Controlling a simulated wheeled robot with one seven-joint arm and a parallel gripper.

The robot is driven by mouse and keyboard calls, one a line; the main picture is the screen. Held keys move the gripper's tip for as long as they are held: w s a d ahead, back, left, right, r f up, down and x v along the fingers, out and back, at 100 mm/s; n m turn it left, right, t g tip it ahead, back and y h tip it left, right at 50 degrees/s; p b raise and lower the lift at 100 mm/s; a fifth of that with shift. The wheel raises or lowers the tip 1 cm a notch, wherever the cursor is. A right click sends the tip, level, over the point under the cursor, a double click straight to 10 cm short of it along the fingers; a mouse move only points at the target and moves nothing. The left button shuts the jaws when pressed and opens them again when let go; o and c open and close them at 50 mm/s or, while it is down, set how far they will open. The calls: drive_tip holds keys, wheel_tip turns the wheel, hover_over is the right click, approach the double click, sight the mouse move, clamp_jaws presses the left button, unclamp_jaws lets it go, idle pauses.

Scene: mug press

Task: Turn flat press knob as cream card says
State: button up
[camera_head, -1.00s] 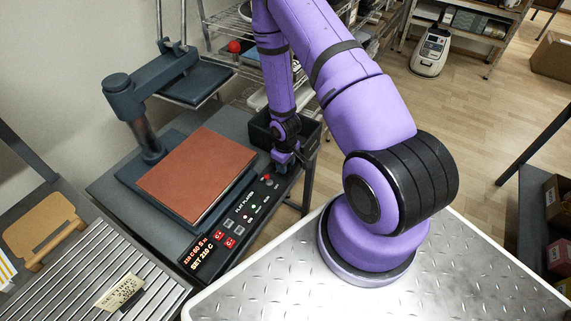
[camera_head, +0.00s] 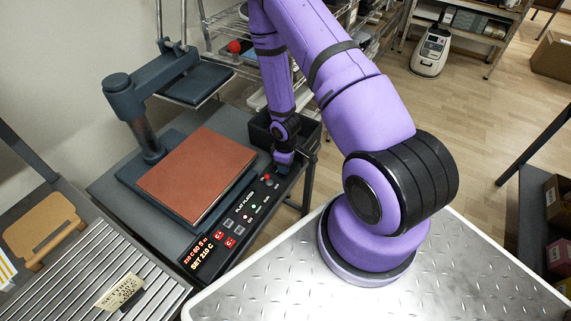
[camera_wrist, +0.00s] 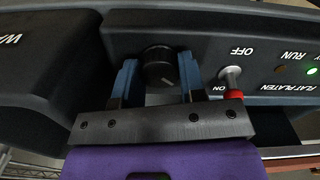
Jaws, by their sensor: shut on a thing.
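The flat press (camera_head: 118,96) stands at the left with a red-brown pad on its lower plate. Its black control strip (camera_head: 238,226), labelled FLAT PLATEN, runs along its right side. The lit display (camera_head: 200,254) appears to read SET 210 C on its lower line. The black round knob (camera_wrist: 159,67) has a pale pointer line slanting down to the right. My gripper (camera_wrist: 158,78) is shut on the knob, one blue finger on each side. In the head view my gripper (camera_head: 283,168) is at the strip's far end.
A red-tipped ON/OFF switch (camera_wrist: 232,82) stands close beside my right finger, with a green light (camera_wrist: 312,71) further right. A black bin (camera_head: 300,132) is behind my gripper.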

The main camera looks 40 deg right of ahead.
drive_tip(key=o, duration=0.9)
wheel_tip(320, 180, up, 11)
drive_tip(key=shift+f, duration=0.1)
idle(0.6)
